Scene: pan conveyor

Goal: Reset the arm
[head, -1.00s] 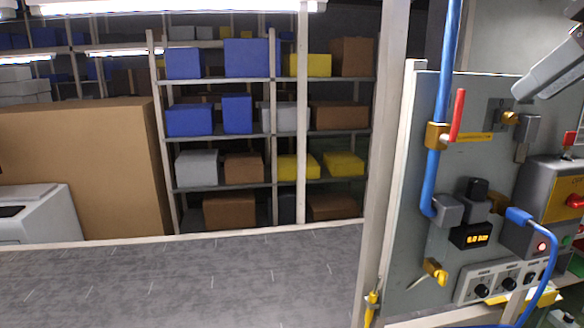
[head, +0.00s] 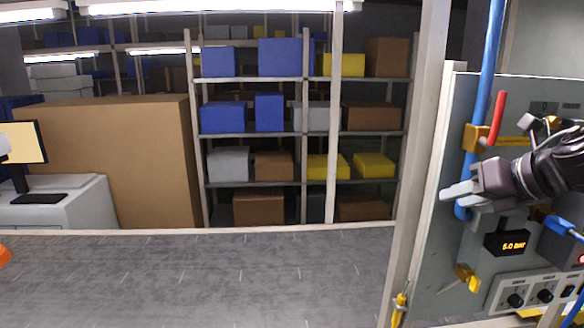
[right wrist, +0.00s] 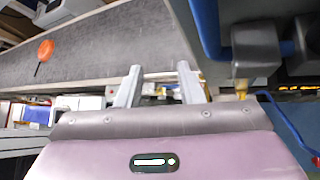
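My right gripper (head: 456,192) is in front of the grey panel (head: 436,250) at the right of the head view, its fingers pointing left. In the right wrist view its two fingers (right wrist: 158,78) stand apart with nothing held between them. It overlaps the blue pipe (head: 488,70) in the head view; I cannot tell whether it touches it. My left gripper is not in view.
A red-handled valve (head: 497,118) is on the pipe, above a display (head: 507,243) reading 6.0 BAR. A pale post (head: 418,150) edges the panel.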

